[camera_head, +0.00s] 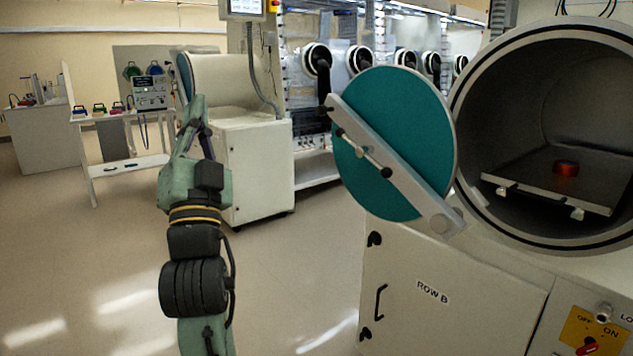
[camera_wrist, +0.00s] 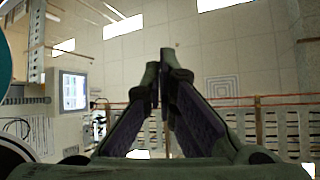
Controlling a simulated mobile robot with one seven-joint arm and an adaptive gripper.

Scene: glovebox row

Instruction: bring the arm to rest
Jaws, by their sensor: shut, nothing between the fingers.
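My arm stands raised left of centre in the head view. My gripper (camera_head: 196,110) is at its upper end, pointing up, in front of a white cabinet and well left of the teal round door. In the wrist view my gripper (camera_wrist: 161,66) shows its two fingers with tips together and nothing between them, against the ceiling and upper walls. It appears to touch nothing.
The teal door (camera_head: 400,140) stands open beside the round chamber (camera_head: 550,85). A red round object (camera_head: 565,168) sits on the tray (camera_head: 520,188) inside. A side table (camera_head: 125,165) stands at the left. The floor (camera_head: 80,260) at lower left is clear.

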